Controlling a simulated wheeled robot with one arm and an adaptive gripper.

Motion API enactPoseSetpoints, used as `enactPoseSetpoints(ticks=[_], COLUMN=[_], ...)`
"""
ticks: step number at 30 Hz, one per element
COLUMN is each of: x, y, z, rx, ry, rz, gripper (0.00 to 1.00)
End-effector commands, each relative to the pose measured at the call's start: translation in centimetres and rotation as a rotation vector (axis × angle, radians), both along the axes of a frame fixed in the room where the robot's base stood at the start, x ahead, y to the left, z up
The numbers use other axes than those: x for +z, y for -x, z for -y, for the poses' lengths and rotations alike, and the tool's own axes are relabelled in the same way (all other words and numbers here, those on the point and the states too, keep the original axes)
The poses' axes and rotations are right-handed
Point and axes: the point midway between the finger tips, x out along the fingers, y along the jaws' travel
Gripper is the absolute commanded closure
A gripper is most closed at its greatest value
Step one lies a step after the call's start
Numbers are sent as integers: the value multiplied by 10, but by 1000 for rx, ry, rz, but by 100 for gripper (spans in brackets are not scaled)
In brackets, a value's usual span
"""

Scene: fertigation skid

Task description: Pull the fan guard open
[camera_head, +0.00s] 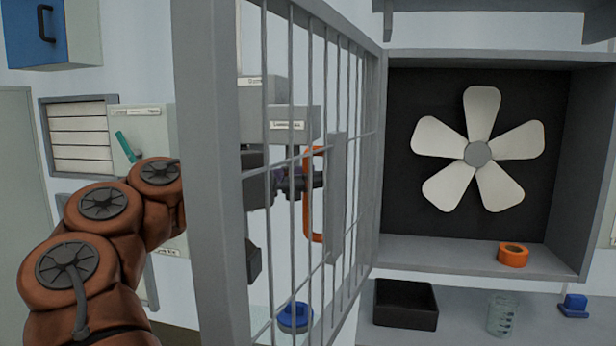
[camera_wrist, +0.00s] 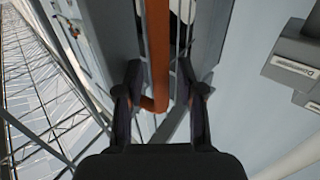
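The fan guard (camera_head: 208,200) is a grey barred door. In the head view it stands swung out from the housing, with the fan (camera_head: 478,153) exposed to its right. Its orange handle (camera_head: 306,218) shows through the bars, on the guard's far side. My gripper (camera_head: 312,180) is at the handle, partly hidden by bars and a grey plate. In the wrist view my gripper (camera_wrist: 160,76) has its fingers apart, one on each side of the orange handle (camera_wrist: 157,40). Gaps show between the fingers and the bar; depth contact is unclear.
The housing (camera_head: 480,258) holds an orange tape roll (camera_head: 513,254) on its ledge. Below are a black bin (camera_head: 405,304), a clear beaker (camera_head: 502,316) and a blue item (camera_head: 574,305). Labelled grey boxes (camera_head: 290,126) are on the wall behind the guard.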

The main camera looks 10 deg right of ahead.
Motion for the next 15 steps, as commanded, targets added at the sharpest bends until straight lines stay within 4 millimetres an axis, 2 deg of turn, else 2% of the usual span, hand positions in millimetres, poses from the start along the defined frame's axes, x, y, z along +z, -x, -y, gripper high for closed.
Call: enactPoseSetpoints(ticks=[10,15], x=[0,0], y=[0,5], z=[-2,-13], rx=[1,4], ry=[0,0], rz=[0,-1], gripper=[59,59])
